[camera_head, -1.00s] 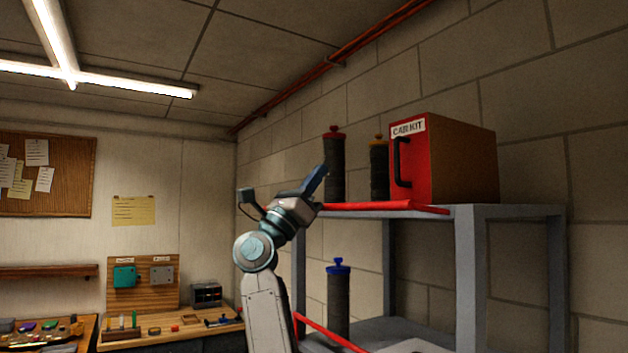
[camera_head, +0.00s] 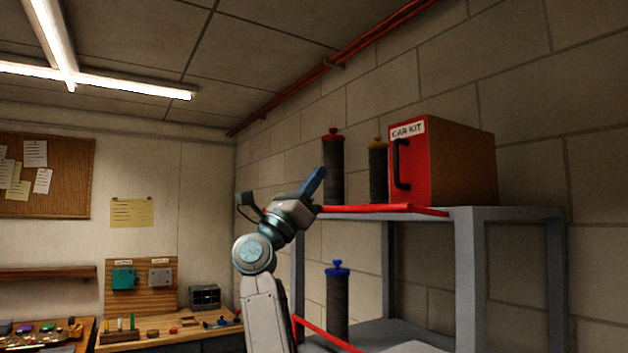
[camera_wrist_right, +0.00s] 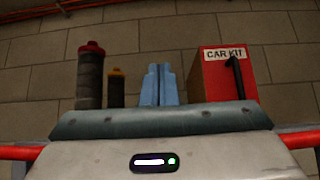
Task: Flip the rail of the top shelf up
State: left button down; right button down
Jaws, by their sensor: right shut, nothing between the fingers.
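The red rail (camera_head: 390,209) of the top shelf (camera_head: 465,212) lies flat along the shelf's front edge. It also shows in the right wrist view, on the right (camera_wrist_right: 303,140) and at the far left, with its middle hidden behind my gripper. My right gripper (camera_head: 318,178) is raised at the left end of the shelf, a little above rail height. Its blue fingers are shut and empty, and they point up in the right wrist view (camera_wrist_right: 158,86). I cannot tell whether any part of it touches the rail. My left gripper is not in view.
On the top shelf stand a red-capped cylinder (camera_head: 333,168), a yellow-capped cylinder (camera_head: 378,170) and the red-fronted CAR KIT box (camera_head: 455,163). A blue-capped cylinder (camera_head: 337,305) stands on the lower shelf, behind another red rail (camera_head: 325,335). A workbench (camera_head: 170,333) is at the left.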

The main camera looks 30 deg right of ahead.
jog(key=shift+a+f, duration=0.15)
jog(key=shift+f, duration=0.15)
jog(key=b+v, duration=0.5)
jog(key=v, duration=0.5)
jog(key=shift+b, duration=0.3)
jog(key=shift+a, duration=0.15)
